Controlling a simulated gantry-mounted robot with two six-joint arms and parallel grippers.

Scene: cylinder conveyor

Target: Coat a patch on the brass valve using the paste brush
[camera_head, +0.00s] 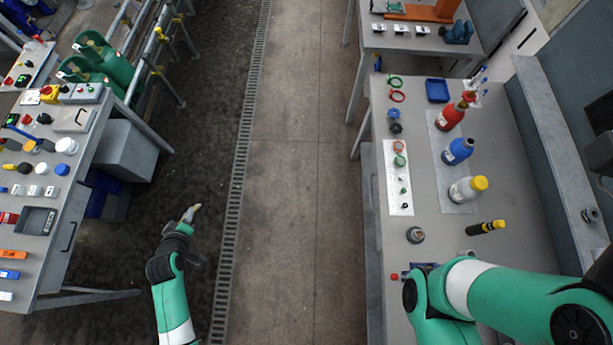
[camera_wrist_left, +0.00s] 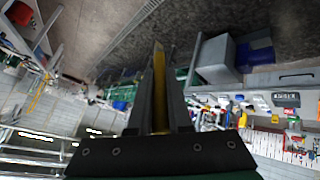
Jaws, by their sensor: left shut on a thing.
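My left gripper (camera_head: 189,216) is over the dark floor, between the left bench and the right table. It is shut on a slim yellow thing, which looks like the paste brush; its pale tip (camera_head: 194,209) sticks out past the fingers. In the left wrist view, the yellow handle (camera_wrist_left: 159,88) lies lengthwise between the dark fingers (camera_wrist_left: 160,95). I cannot pick out the brass valve for sure. A small round grey-brown fitting (camera_head: 415,235) stands on the right table, too small to identify. My right arm reaches over that table's near end; its gripper is out of view.
The right table (camera_head: 459,228) holds red (camera_head: 450,116), blue (camera_head: 457,151) and white (camera_head: 467,190) cylinders, and a black-yellow one (camera_head: 486,227). The left bench (camera_head: 75,200) is crowded with small parts. Green cylinders (camera_head: 100,60) stand by a railing. The middle floor is clear.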

